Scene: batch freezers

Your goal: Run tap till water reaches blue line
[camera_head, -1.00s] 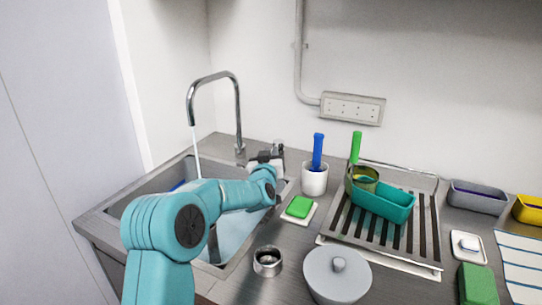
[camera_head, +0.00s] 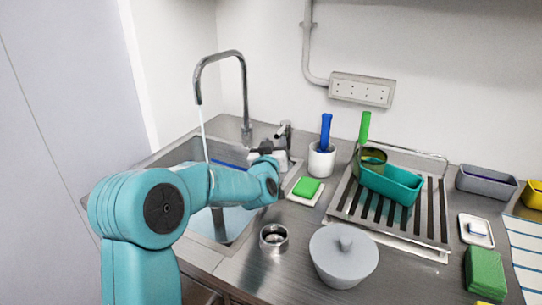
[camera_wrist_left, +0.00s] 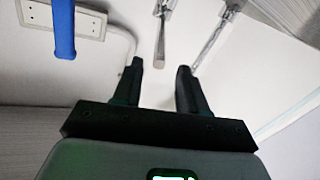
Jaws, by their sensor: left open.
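The tall curved tap (camera_head: 244,95) stands behind the sink (camera_head: 172,152), and a thin stream of water (camera_head: 204,135) falls from its spout. The blue line (camera_head: 229,164) shows on the sink's far inner wall, partly covered by my arm. Pale blue water (camera_head: 236,222) shows in the sink; its level against the line is hard to tell. The small tap lever (camera_head: 283,131) stands right of the tap. My left gripper (camera_head: 270,148) is open near the lever. In the left wrist view its fingers (camera_wrist_left: 160,78) are apart and empty, with a metal lever (camera_wrist_left: 161,35) beyond them. My right gripper is out of view.
A white cup (camera_head: 321,162) with a blue-handled brush (camera_head: 326,130) and a green sponge (camera_head: 306,187) stand right of the gripper. A drying rack (camera_head: 430,215) holds a teal tub (camera_head: 390,184). A metal cup (camera_head: 273,238) and grey lidded pot (camera_head: 343,258) stand in front.

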